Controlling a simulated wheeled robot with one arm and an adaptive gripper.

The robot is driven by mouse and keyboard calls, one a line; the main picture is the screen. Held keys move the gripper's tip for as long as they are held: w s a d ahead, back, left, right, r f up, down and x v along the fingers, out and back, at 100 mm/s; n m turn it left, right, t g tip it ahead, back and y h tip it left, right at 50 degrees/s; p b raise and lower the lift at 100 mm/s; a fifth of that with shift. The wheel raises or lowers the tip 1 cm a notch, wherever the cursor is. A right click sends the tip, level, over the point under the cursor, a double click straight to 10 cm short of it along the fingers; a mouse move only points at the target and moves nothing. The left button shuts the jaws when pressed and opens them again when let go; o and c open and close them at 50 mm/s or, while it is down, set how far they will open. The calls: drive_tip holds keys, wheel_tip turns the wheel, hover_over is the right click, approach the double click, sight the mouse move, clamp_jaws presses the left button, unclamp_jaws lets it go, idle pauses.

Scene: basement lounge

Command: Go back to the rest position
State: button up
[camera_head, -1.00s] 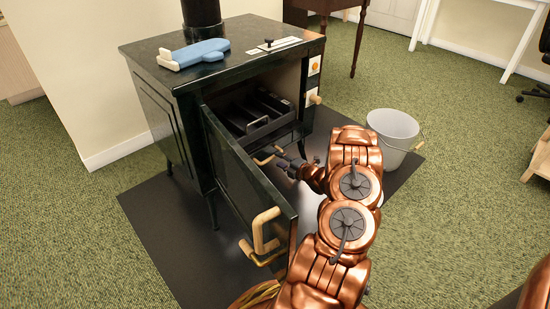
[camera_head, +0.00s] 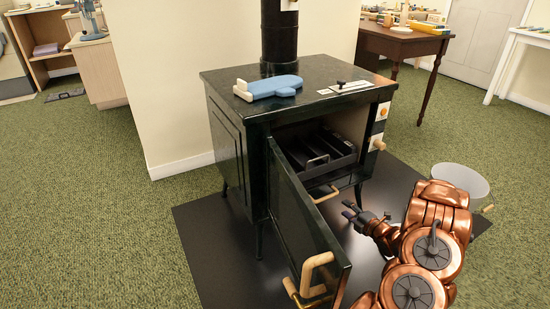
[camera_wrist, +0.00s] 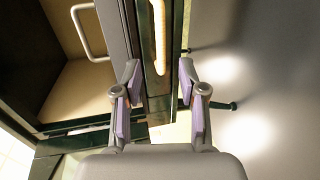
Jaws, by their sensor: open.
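My gripper (camera_head: 351,212) is open and empty in front of the black stove (camera_head: 235,140), just right of its open door (camera_head: 302,232). In the wrist view my gripper (camera_wrist: 158,85) has its two fingers spread apart. A wooden bar (camera_wrist: 159,35) on the stove front lies beyond the gap between them; nothing is held. In the head view this wooden bar (camera_head: 326,194) sits below the oven opening, a little left of the fingertips. My copper-coloured arm reaches in from the lower right.
A dark tray (camera_head: 322,150) with a metal handle sits inside the oven. The door with its wooden handle (camera_head: 316,272) swings out beside my arm. A grey bucket (camera_head: 462,178) stands behind my arm. A blue oven mitt (camera_head: 272,87) lies on the stove. Green carpet is clear at left.

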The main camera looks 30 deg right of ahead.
drive_tip(key=w+a+r+m+g+h+p, duration=0.2)
drive_tip(key=w+r+m+g+p, duration=0.15)
drive_tip(key=r+p, duration=0.85)
drive_tip(key=w+a+r+m+g+h+p, duration=0.1)
drive_tip(key=w+r+m+g+h+p, duration=0.3)
drive_tip(key=r, duration=1.5)
drive_tip(key=s+a+r+m+g+y+p, duration=0.25)
drive_tip(key=s+a+r+p, duration=0.25)
drive_tip(key=a+r+p, duration=0.45)
drive_tip(key=s+a+r+m+g+y+p, duration=0.1)
drive_tip(key=s+a+r+m+g+p, duration=0.1)
drive_tip(key=s+a+r+p, duration=0.45)
drive_tip(key=s+a+r+m+g+y+p, duration=0.1)
drive_tip(key=s+a+r+m, duration=0.2)
drive_tip(key=a+r, duration=0.75)
drive_tip(key=s+a+r+m+g+y+p, duration=0.1)
drive_tip(key=s+a+r+p, duration=0.3)
drive_tip(key=s+a, duration=0.5)
drive_tip(key=s+a+r+g+y+p, duration=0.2)
drive_tip(key=s+a+r+p, duration=0.3)
drive_tip(key=s+a, duration=0.5)
wheel_tip(320, 180, up, 3)
drive_tip(key=shift+s+a+f+m+g, duration=0.25)
drive_tip(key=shift+m+g, duration=0.15)
drive_tip(key=shift+g, duration=0.3)
drive_tip(key=shift+d, duration=0.1)
